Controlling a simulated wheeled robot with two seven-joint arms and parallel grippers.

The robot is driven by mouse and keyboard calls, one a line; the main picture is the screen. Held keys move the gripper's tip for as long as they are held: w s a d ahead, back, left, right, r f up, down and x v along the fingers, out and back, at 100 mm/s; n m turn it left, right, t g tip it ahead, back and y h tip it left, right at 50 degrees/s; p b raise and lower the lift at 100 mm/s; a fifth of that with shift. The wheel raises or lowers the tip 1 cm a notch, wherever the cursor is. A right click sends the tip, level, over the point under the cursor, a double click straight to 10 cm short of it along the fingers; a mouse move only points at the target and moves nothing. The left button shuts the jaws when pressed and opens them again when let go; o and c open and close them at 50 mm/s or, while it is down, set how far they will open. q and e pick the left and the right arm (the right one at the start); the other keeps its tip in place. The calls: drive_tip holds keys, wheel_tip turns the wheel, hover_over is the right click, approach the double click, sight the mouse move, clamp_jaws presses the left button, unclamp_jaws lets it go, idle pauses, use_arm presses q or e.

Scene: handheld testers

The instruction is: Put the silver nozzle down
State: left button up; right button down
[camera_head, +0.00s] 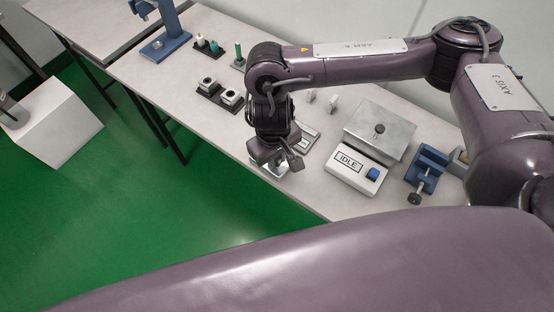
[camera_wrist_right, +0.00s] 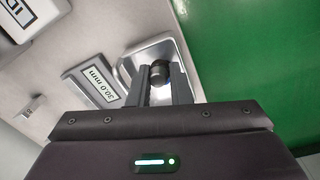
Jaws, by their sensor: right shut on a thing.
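My right gripper (camera_head: 272,165) points down over the front edge of the table, above a shallow silver tray (camera_head: 284,172). In the right wrist view its two fingers (camera_wrist_right: 160,82) are shut on a small rounded dark-and-metallic piece, the silver nozzle (camera_wrist_right: 159,71). The nozzle sits between the fingertips, over the tray (camera_wrist_right: 152,49). I cannot tell whether it touches the tray. In the head view the gripper and wrist hide the nozzle. My left gripper is not in view.
A gauge reading 30.0 mm (camera_wrist_right: 96,83) lies beside the tray. To the right are a device labelled IDLE (camera_head: 350,165) and a blue clamp (camera_head: 427,170). Black holders (camera_head: 219,94) and a blue stand (camera_head: 166,42) are farther left. The table's front edge is close.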

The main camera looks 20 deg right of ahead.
drive_tip(key=shift+s+d+f, duration=0.1)
drive_tip(key=shift+s+f, duration=0.15)
drive_tip(key=shift+f, duration=0.6)
drive_tip(key=c, duration=1.7)
unclamp_jaws()
drive_tip(key=shift+o, duration=0.3)
drive_tip(key=shift+w, duration=0.25)
wheel_tip(320, 180, up, 12)
drive_tip(key=p, duration=0.2)
drive_tip(key=shift+a+r, duration=0.15)
drive_tip(key=shift+a, duration=0.25)
